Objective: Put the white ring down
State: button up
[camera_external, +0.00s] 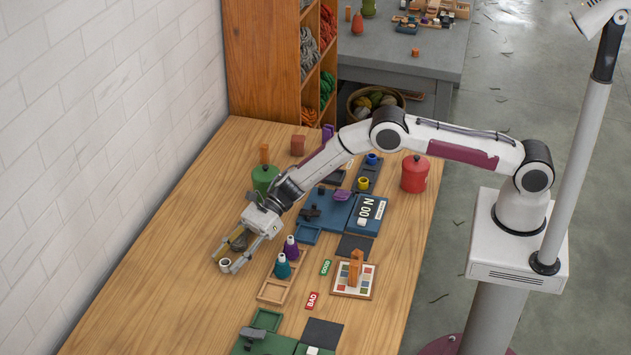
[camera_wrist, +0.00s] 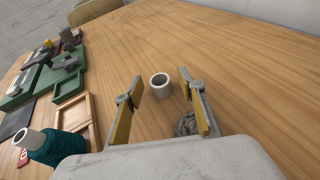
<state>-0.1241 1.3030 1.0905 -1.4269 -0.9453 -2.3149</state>
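The white ring (camera_external: 225,264) stands upright on the wooden table near its left edge, at the tips of my gripper (camera_external: 228,260). In the wrist view the white ring (camera_wrist: 160,87) sits between the two yellow-lined fingers of my gripper (camera_wrist: 160,77), with bare wood showing on both sides of it. The fingers are spread and do not appear to touch it. A dark grey wool ball (camera_external: 239,242) lies by the fingers; it is partly hidden behind the right finger in the wrist view (camera_wrist: 185,124).
A teal cone (camera_external: 282,268) and a purple cone (camera_external: 291,249) stand right of my gripper, by a wooden tray (camera_external: 272,296). A green pot (camera_external: 264,178) stands behind, close to my arm. The table's front left is clear. A white brick wall borders the left.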

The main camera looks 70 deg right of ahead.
jog(key=shift+r, duration=0.15)
jog(key=shift+v, duration=6)
